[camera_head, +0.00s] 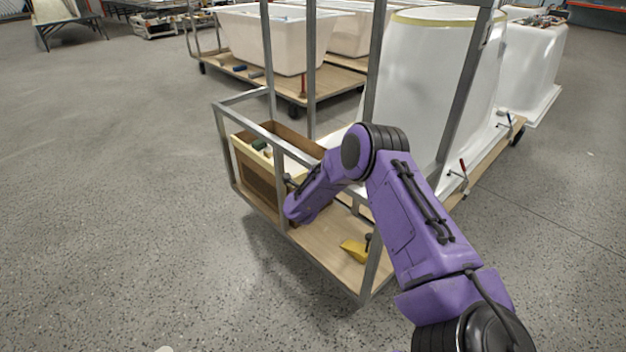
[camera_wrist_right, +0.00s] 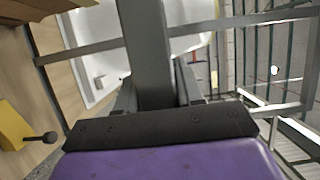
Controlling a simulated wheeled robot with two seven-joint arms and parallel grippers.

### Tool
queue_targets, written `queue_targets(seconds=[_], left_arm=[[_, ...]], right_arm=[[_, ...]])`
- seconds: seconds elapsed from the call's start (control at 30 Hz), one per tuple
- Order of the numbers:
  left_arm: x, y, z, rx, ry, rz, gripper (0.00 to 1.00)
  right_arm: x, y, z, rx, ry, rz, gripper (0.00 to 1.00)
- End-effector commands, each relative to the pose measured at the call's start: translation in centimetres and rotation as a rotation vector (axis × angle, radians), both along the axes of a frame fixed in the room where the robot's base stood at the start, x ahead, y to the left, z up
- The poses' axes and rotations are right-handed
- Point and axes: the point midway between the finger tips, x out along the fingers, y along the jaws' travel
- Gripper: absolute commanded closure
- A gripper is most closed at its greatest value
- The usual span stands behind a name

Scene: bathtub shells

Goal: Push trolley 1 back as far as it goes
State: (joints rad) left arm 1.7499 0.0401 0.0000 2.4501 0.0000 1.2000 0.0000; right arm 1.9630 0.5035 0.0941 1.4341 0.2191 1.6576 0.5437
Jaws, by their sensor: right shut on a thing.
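The near trolley (camera_head: 325,250), which I take to be trolley 1, has a wooden deck and a grey metal frame. It carries a large white tub shell (camera_head: 420,85). My right arm reaches across its near end. My right gripper (camera_head: 290,181) is shut on a grey frame bar (camera_wrist_right: 146,45) of the trolley, seen close up in the right wrist view. The fingertips are mostly hidden by the bar and wrist. My left gripper is not in view.
A wooden box (camera_head: 257,178) and a yellow wedge (camera_head: 355,250) sit on the deck. Another trolley (camera_head: 245,72) with white tubs stands behind at the left. A white shell (camera_head: 535,65) stands at the right. The grey floor (camera_head: 110,200) at left is clear.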

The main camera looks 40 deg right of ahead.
Motion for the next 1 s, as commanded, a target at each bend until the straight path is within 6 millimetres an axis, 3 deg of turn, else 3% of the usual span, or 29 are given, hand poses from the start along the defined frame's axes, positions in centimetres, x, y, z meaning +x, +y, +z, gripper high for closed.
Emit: queue_targets(seconds=[0.2, 0.5, 1.0], left_arm=[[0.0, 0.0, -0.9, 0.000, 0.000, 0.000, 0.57], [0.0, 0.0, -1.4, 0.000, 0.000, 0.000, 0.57], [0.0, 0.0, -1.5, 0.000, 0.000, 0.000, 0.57]], right_arm=[[0.0, -2.9, -0.5, 0.006, 0.002, -0.002, 1.00], [0.0, -5.5, -0.3, 0.003, 0.002, 0.000, 1.00], [0.0, -5.9, -0.3, 0.006, 0.003, 0.000, 1.00]])
